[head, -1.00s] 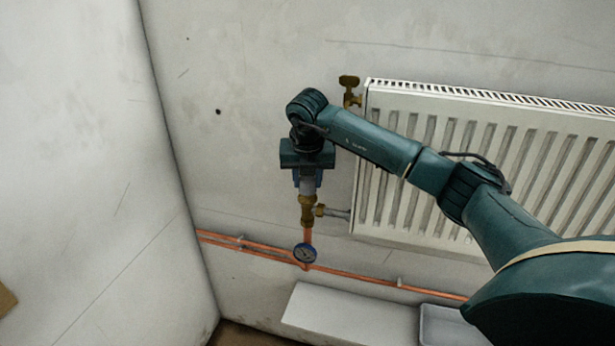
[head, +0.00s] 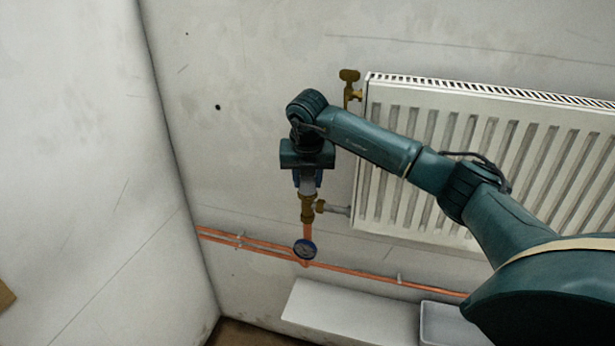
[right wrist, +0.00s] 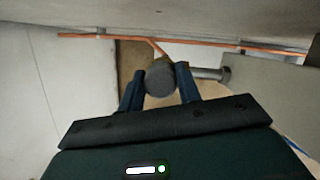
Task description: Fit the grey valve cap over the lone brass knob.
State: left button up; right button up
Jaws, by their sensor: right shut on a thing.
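My right gripper (head: 307,180) points straight down at the lower left of the radiator. It is shut on the grey valve cap, a round grey cylinder that shows between the blue fingers in the right wrist view (right wrist: 160,80). Directly below the cap is the brass valve body (head: 308,208), upright on a copper pipe. The cap's lower end appears to meet the top of the brass. The knob itself is hidden, so I cannot tell how far the cap is over it. My left gripper is not in view.
The white radiator (head: 440,170) stands to the right, with another brass valve (head: 349,76) at its upper left corner. A white ledge (head: 350,315) and a grey tray (head: 445,325) sit lower. Wall at left is clear.

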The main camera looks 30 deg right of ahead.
jog(key=shift+f, duration=0.3)
dwell(0.5)
dwell(0.3)
jog(key=o, duration=1)
jog(key=shift+o, duration=0.4)
jog(key=o, duration=0.4)
jog(key=shift+r+p, duration=1.65)
jog(key=shift+r, duration=0.8)
